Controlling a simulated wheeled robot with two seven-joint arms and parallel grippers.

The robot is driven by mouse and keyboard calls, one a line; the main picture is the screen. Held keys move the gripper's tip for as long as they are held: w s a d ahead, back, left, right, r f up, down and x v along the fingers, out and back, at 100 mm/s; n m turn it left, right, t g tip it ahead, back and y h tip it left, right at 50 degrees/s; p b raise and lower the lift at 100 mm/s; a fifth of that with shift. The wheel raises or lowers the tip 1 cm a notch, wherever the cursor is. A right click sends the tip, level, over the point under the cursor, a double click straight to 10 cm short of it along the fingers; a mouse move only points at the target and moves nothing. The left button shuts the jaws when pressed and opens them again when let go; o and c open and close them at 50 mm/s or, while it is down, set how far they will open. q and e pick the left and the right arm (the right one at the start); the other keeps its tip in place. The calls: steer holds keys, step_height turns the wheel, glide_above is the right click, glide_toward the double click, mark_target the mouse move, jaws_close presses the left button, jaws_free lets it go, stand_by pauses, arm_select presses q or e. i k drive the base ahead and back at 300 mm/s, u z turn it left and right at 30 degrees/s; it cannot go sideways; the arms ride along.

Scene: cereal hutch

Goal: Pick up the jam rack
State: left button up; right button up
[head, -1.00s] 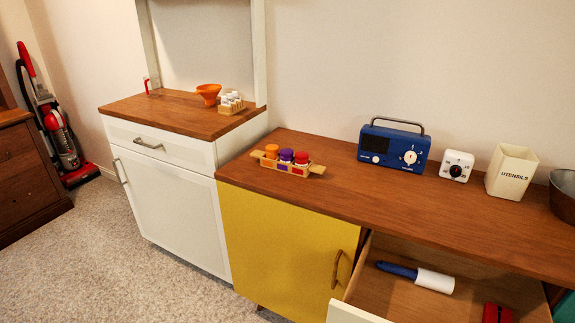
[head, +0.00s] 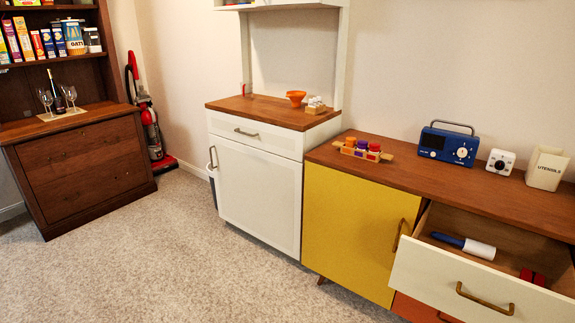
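The jam rack (head: 363,150) is a light wooden holder with handles at its ends, holding jars with orange, purple and red lids. It sits on the left part of the brown top of the yellow-doored sideboard (head: 330,153), close to the white cabinet. Neither of my grippers shows in the head view.
The white cabinet (head: 254,188) left of the sideboard holds an orange bowl (head: 296,97) and a small rack of jars (head: 316,105). A blue radio (head: 447,145), white timer (head: 500,161) and utensil holder (head: 546,168) stand right. An open drawer (head: 480,285) juts out. Carpet (head: 170,260) is clear.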

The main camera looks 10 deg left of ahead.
mark_target(368, 156)
steer(key=u, duration=0.9)
steer(key=i, duration=1.2)
steer(key=z, duration=0.4)
